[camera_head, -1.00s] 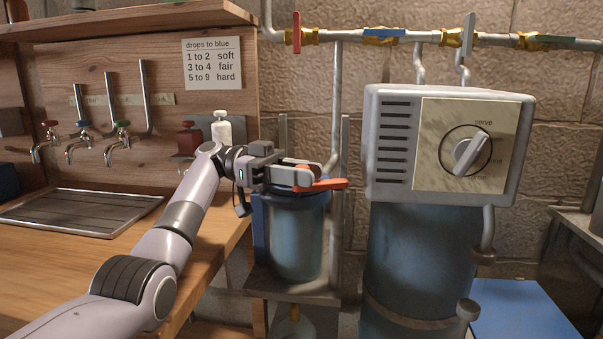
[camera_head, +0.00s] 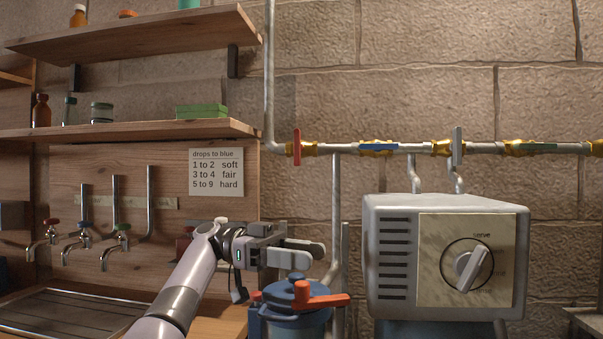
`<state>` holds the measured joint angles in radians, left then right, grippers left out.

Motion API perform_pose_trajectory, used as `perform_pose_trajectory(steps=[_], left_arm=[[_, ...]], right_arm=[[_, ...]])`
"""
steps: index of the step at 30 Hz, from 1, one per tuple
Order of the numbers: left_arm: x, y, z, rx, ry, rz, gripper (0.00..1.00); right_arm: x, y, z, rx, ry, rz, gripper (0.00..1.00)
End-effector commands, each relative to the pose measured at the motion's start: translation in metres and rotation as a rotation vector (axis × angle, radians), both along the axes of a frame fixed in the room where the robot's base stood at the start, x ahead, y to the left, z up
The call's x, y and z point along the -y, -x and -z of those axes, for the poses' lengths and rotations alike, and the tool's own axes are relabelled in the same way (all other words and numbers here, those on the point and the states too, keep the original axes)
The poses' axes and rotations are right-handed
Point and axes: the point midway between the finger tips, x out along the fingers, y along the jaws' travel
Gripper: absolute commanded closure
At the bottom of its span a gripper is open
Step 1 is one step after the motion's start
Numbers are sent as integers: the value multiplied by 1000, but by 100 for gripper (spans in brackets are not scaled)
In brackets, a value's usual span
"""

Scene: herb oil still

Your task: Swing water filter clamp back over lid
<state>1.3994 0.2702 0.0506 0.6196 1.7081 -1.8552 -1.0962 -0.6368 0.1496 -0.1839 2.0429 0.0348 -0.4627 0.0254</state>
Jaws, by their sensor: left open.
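The water filter's blue lid (camera_head: 283,291) sits on the blue filter housing (camera_head: 297,328) at the bottom centre of the head view. The orange-red clamp (camera_head: 322,300) lies at the lid's front right, with its bar pointing right past the rim. A small red part also shows at the lid's left side. I cannot tell whether the clamp is fully seated over the lid. My left gripper (camera_head: 305,252) is open and empty, just above the lid and clamp and apart from them, its fingers pointing right. My right gripper is not in view.
A grey box with a dial (camera_head: 447,258) stands right of the filter. A pipe with coloured valves (camera_head: 400,147) runs along the wall behind. Several taps (camera_head: 85,243) stand over a drain tray (camera_head: 60,313) at the left. Shelves (camera_head: 135,40) hang above them.

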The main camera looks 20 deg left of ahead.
Motion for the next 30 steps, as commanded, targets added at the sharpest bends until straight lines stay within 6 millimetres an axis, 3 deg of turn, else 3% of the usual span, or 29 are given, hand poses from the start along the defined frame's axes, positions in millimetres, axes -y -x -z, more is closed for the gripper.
perform_pose_trajectory(steps=[1,9,15,22,30], left_arm=[[0,0,-18,2,1,0,50],[0,0,-86,0,1,0,50],[0,0,-123,-2,0,0,50],[0,0,-138,-2,-1,0,50],[0,0,-139,-2,-1,0,50]], right_arm=[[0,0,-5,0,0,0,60],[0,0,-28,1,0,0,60],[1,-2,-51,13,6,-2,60],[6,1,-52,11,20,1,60],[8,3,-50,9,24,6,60]])
